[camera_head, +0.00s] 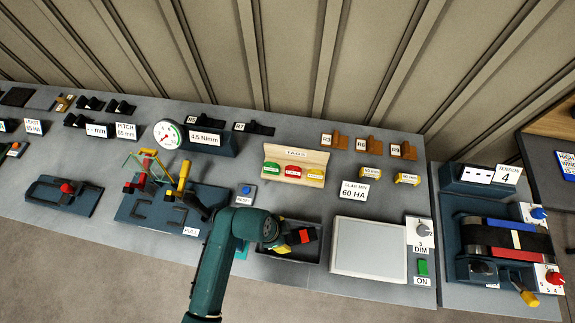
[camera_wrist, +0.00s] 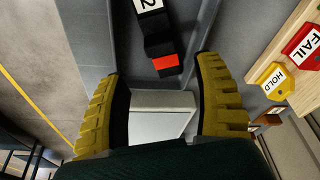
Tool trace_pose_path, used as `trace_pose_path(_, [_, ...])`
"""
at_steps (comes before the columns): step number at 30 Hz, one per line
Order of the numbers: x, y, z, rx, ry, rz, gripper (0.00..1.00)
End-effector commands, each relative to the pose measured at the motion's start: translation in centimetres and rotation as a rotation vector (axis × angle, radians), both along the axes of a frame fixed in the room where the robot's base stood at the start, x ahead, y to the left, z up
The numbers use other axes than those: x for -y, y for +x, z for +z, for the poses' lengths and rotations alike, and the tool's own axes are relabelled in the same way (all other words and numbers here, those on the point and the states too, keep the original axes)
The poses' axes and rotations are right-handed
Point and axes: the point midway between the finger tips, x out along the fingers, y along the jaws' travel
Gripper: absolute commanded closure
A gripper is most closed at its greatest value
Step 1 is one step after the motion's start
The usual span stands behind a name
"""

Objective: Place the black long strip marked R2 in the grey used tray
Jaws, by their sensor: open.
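My gripper (camera_head: 285,242) is open over a dark grey tray (camera_head: 288,257) near the front of the bench. In the wrist view its two yellow fingers (camera_wrist: 158,68) are spread wide, with nothing held between them. A black strip (camera_wrist: 159,43) with a red-orange end and a white label, of which only a "2" shows, appears to lie inside the tray, beyond the fingertips. Its red part and black body also show in the head view (camera_head: 305,236), partly hidden by my gripper. No tray name is readable.
A light panel (camera_head: 370,247) with a DIM knob stands right of the tray. A wooden tag holder (camera_head: 296,156) with green, red and yellow tags is behind it. Brown strips (camera_head: 334,141) and black strips (camera_head: 254,128) lie farther back. A belt fixture (camera_head: 500,245) stands at right.

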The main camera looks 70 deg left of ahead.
Motion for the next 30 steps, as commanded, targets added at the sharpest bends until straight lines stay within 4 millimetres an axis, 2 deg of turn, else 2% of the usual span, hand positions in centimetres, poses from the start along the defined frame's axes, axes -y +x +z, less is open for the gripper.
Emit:
trace_pose_path(1, [-0.1, -0.2, 0.9, 0.001, 0.001, 0.001, 0.32])
trace_pose_path(5, [-0.1, -0.6, 2.3, 0.000, 0.000, 0.000, 0.32])
trace_pose_path(14, [-0.1, -0.7, 2.6, 0.000, -0.001, 0.000, 0.32])
trace_pose_path(17, [-0.9, 0.8, 3.9, 0.029, 0.045, 0.002, 0.32])
trace_pose_path(20, [-2.2, 5.9, 8.5, 0.140, 0.169, 0.023, 0.32])
trace_pose_path(21, [-2.3, 8.8, 11.5, 0.218, 0.227, 0.037, 0.32])
trace_pose_path(23, [-1.5, 13.1, 16.6, 0.360, 0.298, 0.058, 0.32])
trace_pose_path(24, [-0.5, 15.7, 20.3, 0.464, 0.329, 0.074, 0.32])
trace_pose_path(26, [1.8, 19.0, 25.8, 0.627, 0.349, 0.093, 0.32])
trace_pose_path(27, [3.7, 20.7, 29.5, 0.737, 0.347, 0.103, 0.32])
trace_pose_path(29, [7.0, 22.4, 35.2, 0.907, 0.319, 0.114, 0.32])
trace_pose_path(30, [9.5, 23.1, 39.0, 1.019, 0.286, 0.120, 0.32])
